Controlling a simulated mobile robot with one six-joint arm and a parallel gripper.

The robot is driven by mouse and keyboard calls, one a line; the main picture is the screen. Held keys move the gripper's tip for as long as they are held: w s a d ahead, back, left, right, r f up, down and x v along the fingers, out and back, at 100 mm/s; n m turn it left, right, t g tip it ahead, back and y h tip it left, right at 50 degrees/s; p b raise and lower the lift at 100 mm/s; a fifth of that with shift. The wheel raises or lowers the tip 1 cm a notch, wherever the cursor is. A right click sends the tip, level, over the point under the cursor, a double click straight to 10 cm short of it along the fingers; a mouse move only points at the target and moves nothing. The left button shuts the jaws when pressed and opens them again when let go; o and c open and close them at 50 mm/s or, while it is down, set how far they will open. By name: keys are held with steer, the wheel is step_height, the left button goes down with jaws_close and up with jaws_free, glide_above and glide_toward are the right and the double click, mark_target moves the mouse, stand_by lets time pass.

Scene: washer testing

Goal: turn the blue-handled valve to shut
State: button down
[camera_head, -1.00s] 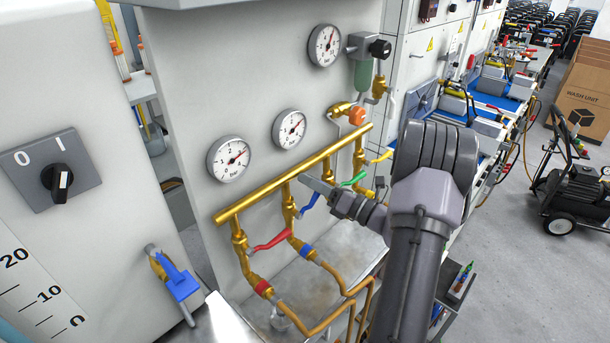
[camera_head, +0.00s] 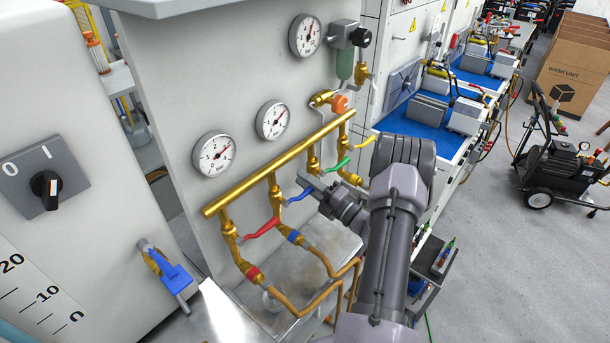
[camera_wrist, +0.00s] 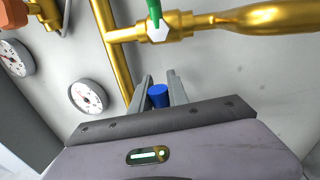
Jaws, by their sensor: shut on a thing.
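The blue-handled valve sits on the second branch of the brass manifold, and its blue handle (camera_head: 298,196) slants up to the right, next to the red handle. My gripper (camera_head: 309,184) is at the outer end of this handle, reaching in from the right. In the wrist view the blue handle (camera_wrist: 158,97) shows end-on between the two fingers of my gripper (camera_wrist: 161,84), which are shut on it. The fingers and wrist hide part of the handle in the head view.
The brass manifold (camera_head: 260,180) also carries a red handle (camera_head: 262,229), a green handle (camera_head: 338,165) and a yellow handle (camera_head: 364,142) close by. Gauges (camera_head: 214,155) are on the panel above. A separate blue tap (camera_head: 174,276) is on the left cabinet.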

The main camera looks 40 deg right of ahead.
steer(key=shift+f+m, duration=0.35)
steer(key=shift+m, duration=0.15)
steer(key=shift+f, duration=0.1)
steer(key=c, duration=1.3)
jaws_free()
steer(key=v, duration=1.7)
steer(key=shift+s+a, duration=0.1)
steer(key=shift+s, duration=0.15)
